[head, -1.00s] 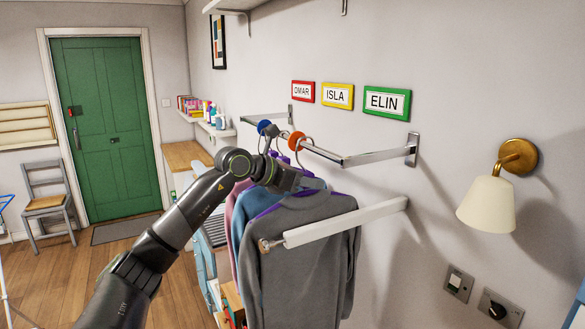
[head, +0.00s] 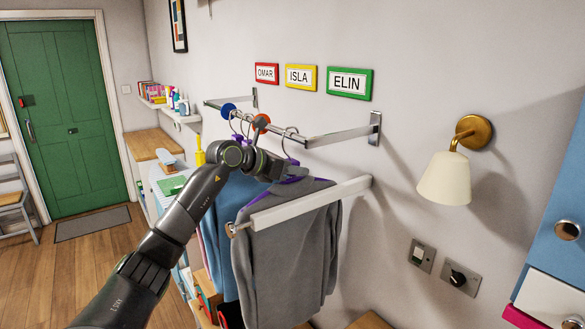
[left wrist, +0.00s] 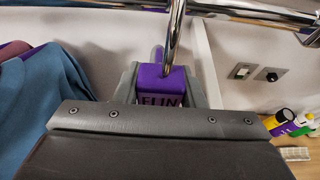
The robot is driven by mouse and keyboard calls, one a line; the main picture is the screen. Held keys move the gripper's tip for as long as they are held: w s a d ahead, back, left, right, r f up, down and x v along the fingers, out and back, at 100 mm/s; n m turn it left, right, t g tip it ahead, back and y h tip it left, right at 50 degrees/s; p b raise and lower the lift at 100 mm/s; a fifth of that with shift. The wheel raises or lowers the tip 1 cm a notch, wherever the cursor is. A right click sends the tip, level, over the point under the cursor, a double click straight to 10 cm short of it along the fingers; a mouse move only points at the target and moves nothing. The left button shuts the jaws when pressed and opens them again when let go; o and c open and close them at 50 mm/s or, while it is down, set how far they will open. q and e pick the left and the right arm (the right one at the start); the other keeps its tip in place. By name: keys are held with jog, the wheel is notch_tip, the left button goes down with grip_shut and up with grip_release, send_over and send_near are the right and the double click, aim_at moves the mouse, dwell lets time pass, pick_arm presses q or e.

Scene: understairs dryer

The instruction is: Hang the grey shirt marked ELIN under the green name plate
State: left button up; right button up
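The grey shirt (head: 285,265) hangs upright from a hanger with a purple block marked ELIN (left wrist: 160,88). My left gripper (head: 280,170) is shut on that block; in the left wrist view its fingers stand on both sides of it. The hanger's hook (head: 291,133) is at the rail (head: 340,135), right of the orange disc (head: 261,122). I cannot tell whether the hook rests on the rail. The green name plate ELIN (head: 349,83) is on the wall, above and right of the hook. My right gripper is not in view.
A white bar (head: 320,202) crosses in front of the shirt. Blue clothing (head: 222,235) hangs to its left, near the blue disc (head: 229,110). The rail's right part is bare up to its wall bracket (head: 375,128). A wall lamp (head: 445,178) is farther right.

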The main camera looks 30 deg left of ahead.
pick_arm(q)
jog(key=o, duration=0.5)
jog(key=shift+o, duration=0.2)
jog(key=shift+s, duration=0.1)
jog(key=shift+s+a+r+b, duration=0.1)
jog(key=shift+s+a+b, duration=0.2)
jog(key=shift+s+b, duration=0.25)
jog(key=b+v, duration=0.8)
jog(key=v, duration=0.8)
jog(key=shift+r+b, duration=0.25)
jog(key=shift+b, duration=0.15)
